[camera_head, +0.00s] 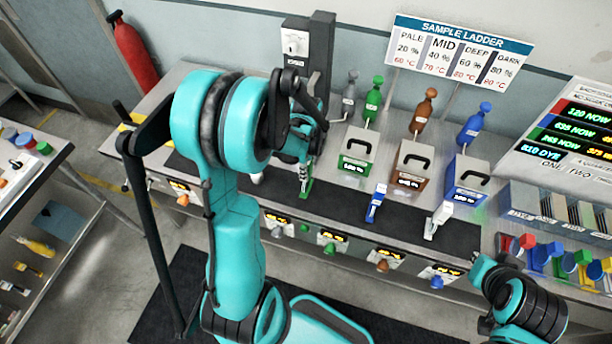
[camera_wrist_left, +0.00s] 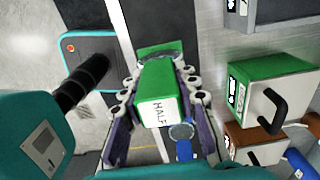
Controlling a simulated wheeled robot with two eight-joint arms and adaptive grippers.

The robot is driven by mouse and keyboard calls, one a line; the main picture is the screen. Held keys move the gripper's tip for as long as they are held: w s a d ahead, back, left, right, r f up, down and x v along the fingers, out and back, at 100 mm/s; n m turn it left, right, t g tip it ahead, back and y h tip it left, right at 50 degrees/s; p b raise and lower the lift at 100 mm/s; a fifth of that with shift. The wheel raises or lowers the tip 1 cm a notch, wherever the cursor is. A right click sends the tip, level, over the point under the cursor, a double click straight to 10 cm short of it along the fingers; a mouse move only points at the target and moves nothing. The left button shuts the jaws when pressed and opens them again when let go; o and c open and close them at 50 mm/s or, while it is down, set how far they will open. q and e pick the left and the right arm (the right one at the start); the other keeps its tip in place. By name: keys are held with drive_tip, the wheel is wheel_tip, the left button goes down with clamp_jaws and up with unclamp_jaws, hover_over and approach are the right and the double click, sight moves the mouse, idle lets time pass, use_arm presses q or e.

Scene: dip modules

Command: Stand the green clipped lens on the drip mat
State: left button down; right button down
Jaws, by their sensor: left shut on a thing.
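The green clipped lens (camera_head: 307,188) is in my left gripper (camera_head: 301,172), above or at the left part of the dark drip mat (camera_head: 340,208). In the left wrist view the lens's green clip (camera_wrist_left: 152,85), labelled HALF, sits between the two fingers of my left gripper (camera_wrist_left: 158,74), which are shut on it. A green-edged part shows beyond the clip. I cannot tell whether the lens touches the mat. A blue clipped piece (camera_head: 377,203) and a whitish one (camera_head: 437,220) stand on the mat to the right.
Green (camera_head: 356,150), brown (camera_head: 410,165) and blue (camera_head: 467,182) handled boxes stand behind the mat. Coloured bottles and a sample ladder sign (camera_head: 460,50) are further back. A rack (camera_head: 555,215) is at right. Bare mat lies between the green lens and blue piece.

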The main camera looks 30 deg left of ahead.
sight(306, 187)
use_arm(q)
drive_tip(key=shift+w+a+f, duration=0.45)
drive_tip(key=shift+a+f, duration=0.05)
drive_tip(key=shift+a, duration=0.05)
drive_tip(key=shift+f+b, duration=0.35)
drive_tip(key=shift+f, duration=1.6)
drive_tip(key=shift+f, duration=0.1)
drive_tip(key=c, duration=1.1)
unclamp_jaws()
drive_tip(key=shift+c, duration=0.2)
